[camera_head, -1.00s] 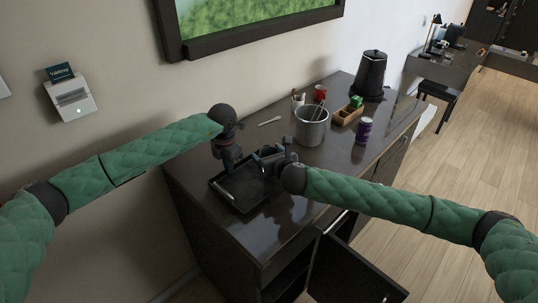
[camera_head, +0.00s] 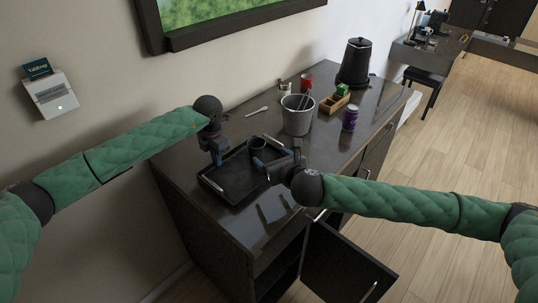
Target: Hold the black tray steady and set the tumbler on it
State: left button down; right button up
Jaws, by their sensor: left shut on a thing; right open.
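The black tray (camera_head: 234,181) lies on the dark vanity top near its left end. My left gripper (camera_head: 219,160) is shut on the tray's far left rim. The tumbler (camera_head: 257,146), a small dark cup, stands upright at the tray's far right part. My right gripper (camera_head: 270,168) is open beside the tumbler, on its near right side. The fingers look apart from the tumbler, but the small gap is hard to judge. The tumbler's base is partly hidden.
An ice bucket (camera_head: 297,118) with tongs stands behind the tray. A purple can (camera_head: 350,118), a wooden box (camera_head: 334,104), a red cup (camera_head: 306,82) and a black kettle-like vessel (camera_head: 355,62) stand farther right. A spoon (camera_head: 257,111) lies near the wall. A cabinet door (camera_head: 345,268) hangs open in front.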

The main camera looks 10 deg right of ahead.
dwell(0.3)
pick_arm(q)
jog(key=c, duration=1.5)
grip_release()
jog(key=shift+r, duration=0.15)
